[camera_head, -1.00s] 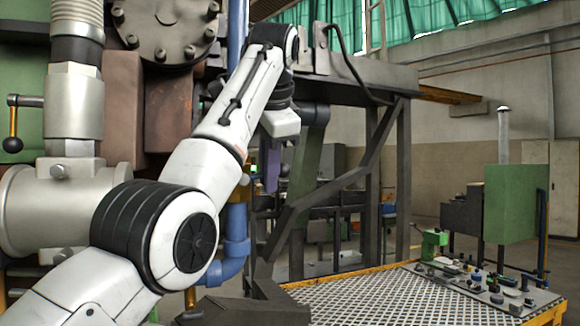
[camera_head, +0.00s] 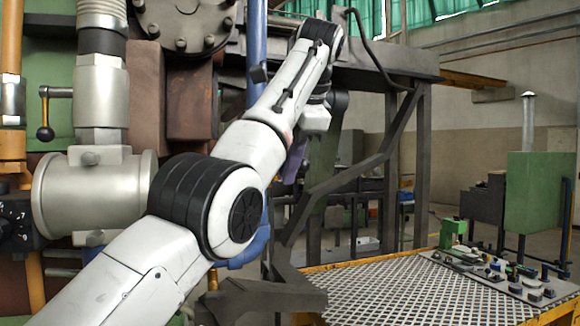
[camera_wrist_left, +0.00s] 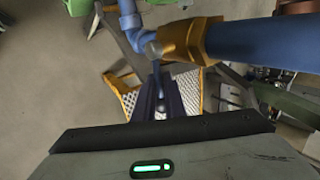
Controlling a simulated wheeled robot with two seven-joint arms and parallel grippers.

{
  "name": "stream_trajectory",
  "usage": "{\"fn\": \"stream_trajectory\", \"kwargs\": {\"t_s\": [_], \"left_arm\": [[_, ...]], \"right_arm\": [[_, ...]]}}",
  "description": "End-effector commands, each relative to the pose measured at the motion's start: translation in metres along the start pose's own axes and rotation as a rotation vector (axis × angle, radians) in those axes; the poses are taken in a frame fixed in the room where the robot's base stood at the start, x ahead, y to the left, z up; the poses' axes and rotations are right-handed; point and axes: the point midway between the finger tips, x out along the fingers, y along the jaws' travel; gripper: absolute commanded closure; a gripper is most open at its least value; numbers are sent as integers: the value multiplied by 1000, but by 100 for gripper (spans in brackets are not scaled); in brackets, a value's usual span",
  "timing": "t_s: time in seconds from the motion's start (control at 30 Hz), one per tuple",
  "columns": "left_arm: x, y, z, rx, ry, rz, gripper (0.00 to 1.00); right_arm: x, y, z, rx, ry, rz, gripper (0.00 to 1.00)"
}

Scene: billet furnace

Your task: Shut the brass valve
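The brass valve (camera_wrist_left: 188,41) shows in the left wrist view as a gold-coloured body on a thick blue pipe, upper centre. A narrow blue-grey lever (camera_wrist_left: 157,76) runs down from its left end. My left gripper (camera_wrist_left: 160,97) reaches toward the lever with its dark fingers, close below the valve. The lever appears in line with the fingers; contact and finger gap are unclear. In the head view my left gripper (camera_head: 292,166) hangs largely hidden behind my white arm, and I cannot make out the valve there. My right gripper is not in view.
Blue vertical pipe (camera_head: 257,45) stands behind my arm. A grey flanged pipe assembly (camera_head: 95,195) and a lever with a dark ball knob (camera_head: 45,133) are at left. A yellow-edged grating platform (camera_head: 400,285) carries a control panel (camera_head: 500,276) at right. Dark steel frame members (camera_head: 340,190) stand nearby.

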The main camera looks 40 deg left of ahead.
Motion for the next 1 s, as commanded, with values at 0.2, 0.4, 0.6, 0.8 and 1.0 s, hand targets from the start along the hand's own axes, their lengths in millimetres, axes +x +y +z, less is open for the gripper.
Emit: {"fn": "stream_trajectory", "kwargs": {"t_s": [0.2, 0.4, 0.6, 0.8, 1.0], "left_arm": [[0, 0, 0, 0, 0, 1, 84], [-9, -1, 0, 0, 2, 0, 84], [-48, -2, 0, 0, 2, -1, 84], [-84, -2, 0, 2, 0, 0, 84], [-102, -1, 0, 1, 0, 1, 84]], "right_arm": [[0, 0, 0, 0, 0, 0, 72], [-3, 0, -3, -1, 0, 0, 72], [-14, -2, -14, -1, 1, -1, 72], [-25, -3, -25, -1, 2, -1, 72], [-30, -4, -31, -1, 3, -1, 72]]}}
